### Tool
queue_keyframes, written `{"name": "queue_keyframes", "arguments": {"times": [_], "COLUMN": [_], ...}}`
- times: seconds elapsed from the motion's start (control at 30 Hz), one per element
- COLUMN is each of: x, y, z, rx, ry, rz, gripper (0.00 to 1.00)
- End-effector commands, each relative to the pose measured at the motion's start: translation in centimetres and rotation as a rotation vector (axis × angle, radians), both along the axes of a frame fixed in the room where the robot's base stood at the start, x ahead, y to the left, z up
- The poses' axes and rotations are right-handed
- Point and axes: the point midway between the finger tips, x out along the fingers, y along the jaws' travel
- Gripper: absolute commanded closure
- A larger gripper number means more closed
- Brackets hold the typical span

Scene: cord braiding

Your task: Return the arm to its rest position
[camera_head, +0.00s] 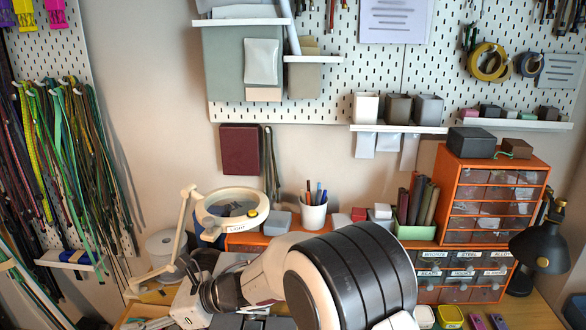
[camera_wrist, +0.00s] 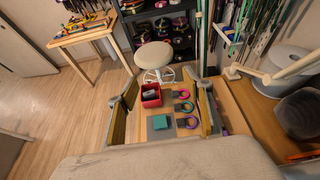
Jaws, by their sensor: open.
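My arm (camera_head: 345,280), with white and dark grey links, fills the lower middle of the head view, in front of the workbench. The gripper's fingers cannot be made out clearly there. In the wrist view my gripper (camera_wrist: 165,92) has its two fingers wide apart at left and right, with nothing held between them. Beyond and below the fingers, a red box (camera_wrist: 151,101) with something grey in it, a teal block (camera_wrist: 160,122) and several coloured rings (camera_wrist: 187,106) lie on the work surface, apart from the fingers.
Orange drawer cabinets (camera_head: 495,195) stand at the right of the bench beside a black lamp (camera_head: 545,245). A magnifier lamp (camera_head: 230,208) and a pen cup (camera_head: 314,212) stand behind my arm. Cords (camera_head: 60,150) hang at left. A stool (camera_wrist: 154,56) stands on open floor.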

Motion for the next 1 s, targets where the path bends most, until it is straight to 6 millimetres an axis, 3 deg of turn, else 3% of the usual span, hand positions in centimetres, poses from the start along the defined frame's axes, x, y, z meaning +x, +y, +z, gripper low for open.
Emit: {"name": "queue_keyframes", "arguments": {"times": [0.03, 0.2, 0.67, 0.87, 1.0], "x": [0.6, 2.2, 4.7, 7.1, 9.0], "y": [-0.4, -1.7, -6.4, -10.9, -15.7], "z": [1.7, 6.5, 18.2, 21.9, 23.6], "rx": [0.006, 0.024, 0.095, 0.16, 0.24], "ry": [-0.007, -0.016, -0.017, 0.107, 0.264], "rz": [-0.025, -0.11, -0.331, -0.557, -0.777], "gripper": [0.49, 0.49, 0.49, 0.49, 0.49]}}
